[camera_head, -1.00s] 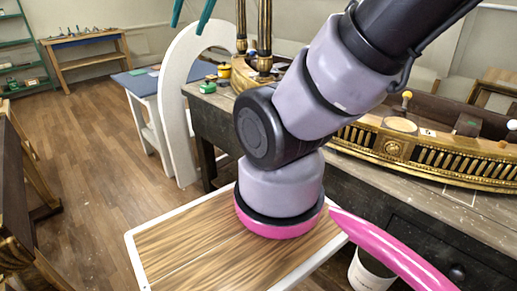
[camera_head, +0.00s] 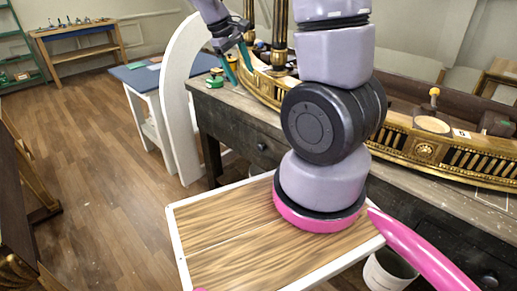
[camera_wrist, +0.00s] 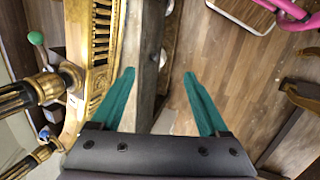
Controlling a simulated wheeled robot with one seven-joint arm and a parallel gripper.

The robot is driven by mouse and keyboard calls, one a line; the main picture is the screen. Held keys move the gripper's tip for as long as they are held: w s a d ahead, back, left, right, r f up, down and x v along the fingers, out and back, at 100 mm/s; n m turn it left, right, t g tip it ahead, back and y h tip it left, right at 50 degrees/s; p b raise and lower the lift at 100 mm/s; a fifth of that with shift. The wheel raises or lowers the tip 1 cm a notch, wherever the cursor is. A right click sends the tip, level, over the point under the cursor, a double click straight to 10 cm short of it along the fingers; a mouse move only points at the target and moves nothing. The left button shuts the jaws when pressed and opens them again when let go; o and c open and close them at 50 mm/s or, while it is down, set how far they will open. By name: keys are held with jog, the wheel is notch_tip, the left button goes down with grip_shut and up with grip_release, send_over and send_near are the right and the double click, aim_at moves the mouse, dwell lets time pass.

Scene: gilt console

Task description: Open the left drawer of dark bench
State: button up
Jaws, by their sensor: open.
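The dark bench (camera_head: 215,109) runs along the right side of the head view. Its left drawer (camera_head: 240,143) looks shut, with a dark round knob (camera_head: 262,147) on its front. Another knob (camera_head: 488,281) is on the bench front at the lower right. My gripper (camera_head: 241,75) has teal fingers, spread apart and empty, above the bench's left end. In the wrist view my gripper (camera_wrist: 160,88) is over the bench's front edge (camera_wrist: 148,75). A knob (camera_wrist: 163,58) shows beyond and between the fingertips, apart from them. I cannot tell which drawer that knob belongs to.
A gilt console piece (camera_head: 425,148) lies on the bench top, with dark-and-gold legs (camera_head: 279,30) upright at its left. A white arch (camera_head: 178,110) and a blue-topped table (camera_head: 135,76) stand left of the bench. A white bucket (camera_head: 388,272) is below. Wooden floor (camera_head: 90,150) is open at left.

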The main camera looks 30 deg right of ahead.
jog(key=w+f+n+h, duration=0.3)
jog(key=f+n, duration=0.1)
jog(key=f, duration=0.5)
jog(key=w+f+n+h, duration=0.3)
jog(key=f+n, duration=0.1)
jog(key=f, duration=0.5)
jog(key=n+t+h, duration=0.2)
jog(key=n+t, duration=0.2)
jog(key=n, duration=0.6)
send_near(259, 147)
jog(key=shift+h, duration=0.3)
jog(key=x, duration=0.9)
jog(key=shift+f, duration=0.3)
grip_shut()
